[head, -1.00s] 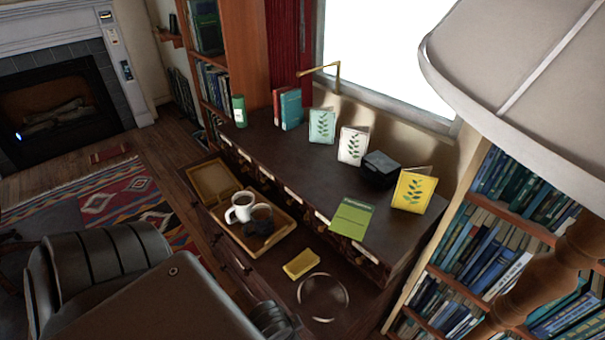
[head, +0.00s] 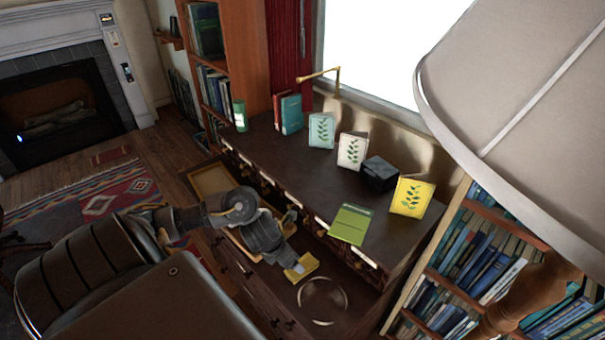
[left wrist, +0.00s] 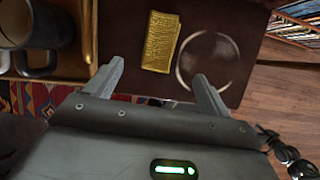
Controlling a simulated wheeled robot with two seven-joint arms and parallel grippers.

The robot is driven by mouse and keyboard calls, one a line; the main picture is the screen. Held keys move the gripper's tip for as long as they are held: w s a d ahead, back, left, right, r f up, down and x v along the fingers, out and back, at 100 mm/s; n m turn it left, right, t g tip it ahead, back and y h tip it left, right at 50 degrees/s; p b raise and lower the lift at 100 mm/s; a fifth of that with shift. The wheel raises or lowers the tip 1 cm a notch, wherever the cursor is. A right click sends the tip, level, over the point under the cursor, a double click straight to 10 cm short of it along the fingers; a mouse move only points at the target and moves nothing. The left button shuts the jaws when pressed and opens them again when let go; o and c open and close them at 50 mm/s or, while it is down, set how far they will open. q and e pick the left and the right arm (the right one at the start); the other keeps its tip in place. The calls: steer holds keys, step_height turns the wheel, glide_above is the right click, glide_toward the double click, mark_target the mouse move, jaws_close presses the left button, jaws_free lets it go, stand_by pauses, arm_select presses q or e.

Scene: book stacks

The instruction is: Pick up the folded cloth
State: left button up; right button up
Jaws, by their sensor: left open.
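The folded cloth is a small yellow rectangle (head: 302,267) lying flat on the dark lower surface in the head view. It also shows in the left wrist view (left wrist: 160,42), at the upper middle. My left gripper (head: 287,246) is over the cloth's left side in the head view and hides part of it. In the left wrist view my left gripper (left wrist: 158,70) is open and empty, and the cloth lies ahead, between the lines of its two fingers. I cannot tell the exact height above the cloth. My right gripper is not in view.
A round ring-like dish (left wrist: 230,68) lies right of the cloth, near the right finger. A wooden tray (left wrist: 78,68) with a dark mug (left wrist: 35,25) is to the left. A green book (head: 350,223) lies on the raised shelf behind. A lampshade (head: 520,90) hangs at right.

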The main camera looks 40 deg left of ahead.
arm_select(q)
steer(key=b, duration=0.1)
glide_above(293, 272)
step_height(293, 272, down, 4)
steer(key=shift+w+f, duration=0.1)
steer(key=shift+f, duration=0.05)
steer(key=shift+w+f, duration=0.3)
steer(key=shift+f, duration=0.15)
steer(key=b+x, duration=0.1)
steer(key=x, duration=0.4)
steer(key=shift+f, duration=0.1)
steer(key=shift+c, duration=0.3)
steer(key=c, duration=1)
